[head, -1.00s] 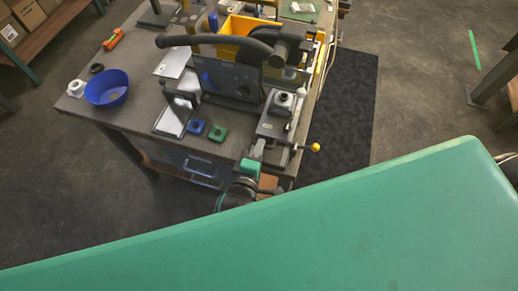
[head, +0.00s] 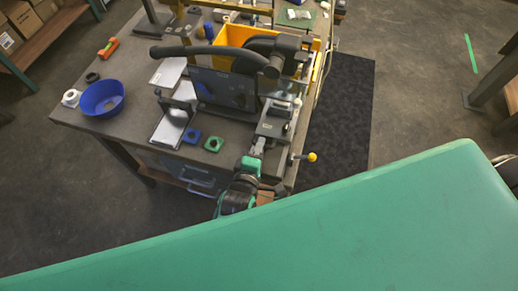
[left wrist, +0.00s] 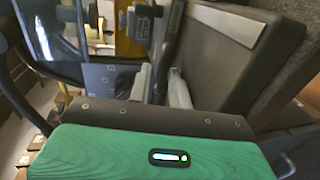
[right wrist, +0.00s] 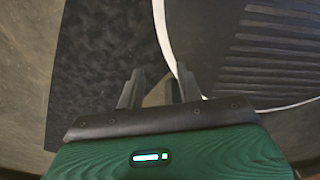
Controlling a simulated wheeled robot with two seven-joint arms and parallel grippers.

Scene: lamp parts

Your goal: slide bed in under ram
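The press stands on the bench with a grey upright plate (head: 225,88) and a long black curved lever (head: 205,51). Its grey sliding bed (head: 272,126) is at the right of the plate, with a dark-topped part (head: 280,108) on it near the press head. The ram itself is hard to make out. My left gripper (head: 260,145) is at the near end of the bed, seemingly touching it. In the left wrist view its fingers (left wrist: 160,88) are a little apart; whether they hold anything is unclear. My right gripper (right wrist: 157,92) is open and empty, above the floor.
A rod with a yellow knob (head: 312,156) sticks out right of the bed. A blue bowl (head: 102,98) stands at the bench's left, a yellow bin (head: 238,32) behind the press. A dark mat (head: 340,115) lies on the floor.

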